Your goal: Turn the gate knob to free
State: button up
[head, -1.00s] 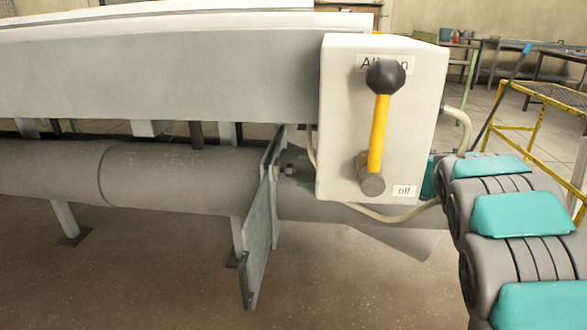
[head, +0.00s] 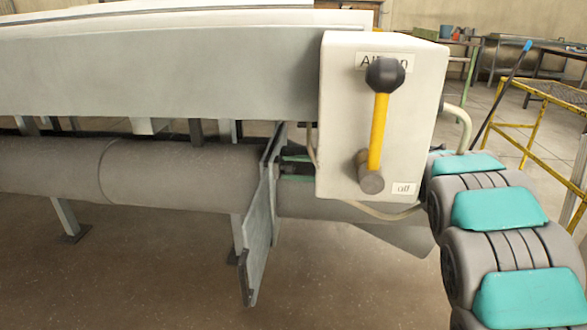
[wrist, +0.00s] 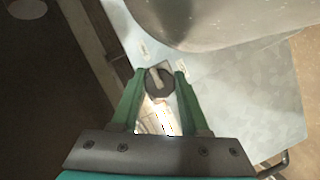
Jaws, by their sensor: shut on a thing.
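The gate knob (wrist: 158,80) is a round dark knob with a paler bar across it, on the grey gate plate (wrist: 250,95). My gripper (wrist: 157,83) has its two green fingers closed on either side of the knob. Small pale labels sit near the knob, too small to read. In the head view the gate plate (head: 257,235) hangs upright beside the grey pipe. My green fingertips (head: 292,167) reach the plate's right face there, partly hidden behind the white box, and the knob is covered.
The white box (head: 340,120) stands in front of my gripper, with a yellow lever (head: 378,130) pointing up at its "Air on" label. A grey pipe (head: 170,178) runs below the bench beam. A yellow-framed stand (head: 550,95) is at the right.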

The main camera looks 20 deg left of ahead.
grip_shut()
jog(key=shift+f+b, duration=0.15)
jog(key=shift+b, duration=0.15)
jog(key=n+b, duration=0.1)
jog(key=b, duration=0.4)
jog(key=shift+f+n+t+y, duration=0.3)
jog(key=shift+f+n+t, duration=0.05)
jog(key=shift+n+t, duration=0.05)
jog(key=n+y+b, duration=0.1)
jog(key=n+b, duration=0.1)
jog(key=b, duration=0.4)
jog(key=shift+r+n, duration=0.1)
jog(key=shift+n, duration=0.2)
jog(key=shift+r+n+b, duration=0.1)
jog(key=shift+n+b, duration=0.2)
jog(key=shift+b, duration=0.35)
jog(key=shift+r, duration=0.15)
jog(key=o, duration=0.6)
grip_release()
jog(key=shift+r, duration=0.1)
